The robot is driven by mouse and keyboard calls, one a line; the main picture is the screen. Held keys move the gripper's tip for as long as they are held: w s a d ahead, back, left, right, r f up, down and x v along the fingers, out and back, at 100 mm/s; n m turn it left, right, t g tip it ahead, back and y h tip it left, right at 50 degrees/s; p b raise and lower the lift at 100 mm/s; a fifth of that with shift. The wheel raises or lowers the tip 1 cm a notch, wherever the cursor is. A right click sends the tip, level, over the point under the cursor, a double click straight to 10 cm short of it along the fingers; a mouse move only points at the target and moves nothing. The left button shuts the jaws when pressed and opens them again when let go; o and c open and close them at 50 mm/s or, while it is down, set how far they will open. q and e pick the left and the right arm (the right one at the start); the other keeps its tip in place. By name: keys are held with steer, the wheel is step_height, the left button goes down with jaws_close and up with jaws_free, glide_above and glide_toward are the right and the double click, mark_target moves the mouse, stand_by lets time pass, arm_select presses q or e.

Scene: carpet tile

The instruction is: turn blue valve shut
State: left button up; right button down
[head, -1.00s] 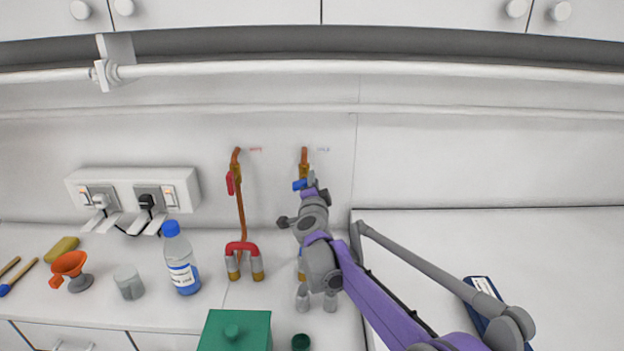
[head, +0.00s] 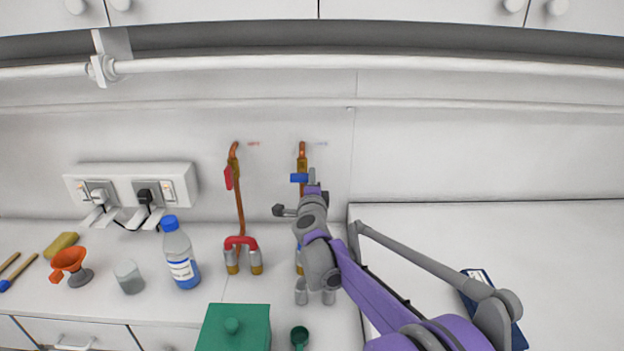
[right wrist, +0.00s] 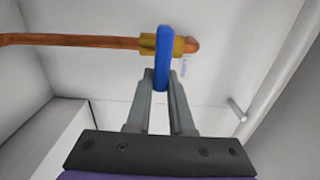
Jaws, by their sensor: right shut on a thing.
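The blue valve handle (head: 299,178) sits on a brass valve body on the right-hand copper pipe (head: 302,150) against the back wall. In the right wrist view, the blue handle (right wrist: 163,48) lies across the pipe (right wrist: 75,40), roughly square to it, in front of the brass body (right wrist: 179,45). My right gripper (head: 312,177) is at the handle. In the right wrist view, its fingertips (right wrist: 162,82) are shut on the handle's near end. My right arm hides part of the pipe below the valve. My left gripper is not in view.
A red-handled valve (head: 229,178) on another copper pipe stands to the left. A socket panel (head: 120,172) is on the wall.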

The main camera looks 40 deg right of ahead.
steer(key=c, duration=0.8)
jaws_free()
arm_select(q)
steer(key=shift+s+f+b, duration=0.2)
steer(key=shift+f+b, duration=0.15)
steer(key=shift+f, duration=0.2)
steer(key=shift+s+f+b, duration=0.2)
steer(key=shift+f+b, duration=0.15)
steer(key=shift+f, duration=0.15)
arm_select(e)
steer(key=v, duration=1.1)
steer(key=shift+w, duration=0.1)
